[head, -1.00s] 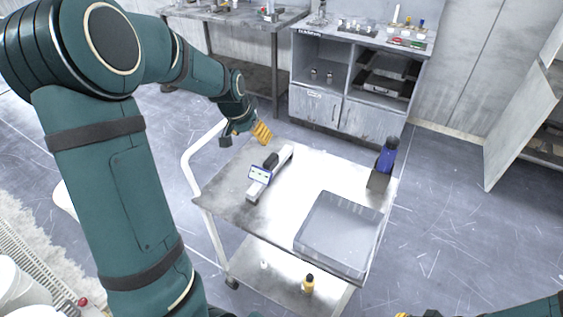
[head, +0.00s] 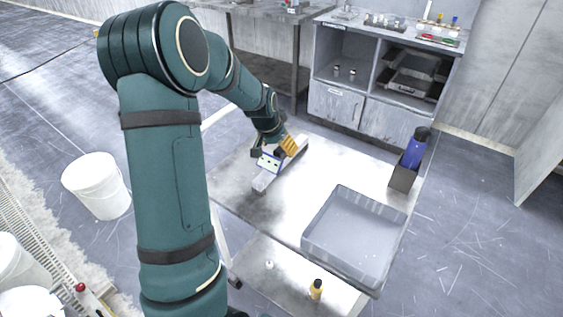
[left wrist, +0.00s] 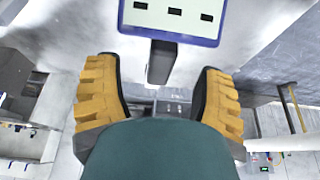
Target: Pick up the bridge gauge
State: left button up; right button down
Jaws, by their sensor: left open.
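The bridge gauge (head: 263,183) lies on the left part of the cart top. It is a grey bar with a blue-framed white display, partly hidden by my left gripper (head: 276,148) in the head view. In the left wrist view the display (left wrist: 172,15) is at the top edge, and a dark grip of the gauge (left wrist: 161,62) lies between the spread fingertips. My left gripper (left wrist: 160,75) is open, with gaps on both sides of that grip. My right gripper is not in view.
A grey tray (head: 310,236) sits at the cart's front right. A dark holder (head: 402,178) with a blue item stands at the right edge. A yellow bottle (head: 316,289) is on the lower shelf. A cabinet (head: 335,104) stands behind. The middle of the cart top (head: 335,165) is clear.

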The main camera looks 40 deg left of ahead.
aim_at(282, 155)
pick_arm(q)
jog(key=b+x, duration=0.1)
jog(key=x, duration=0.5)
jog(key=shift+w+a+f+b, duration=0.15)
jog(key=shift+f+b, duration=0.15)
jog(key=shift+c, duration=0.2)
jog(key=shift+r, duration=0.1)
grip_shut()
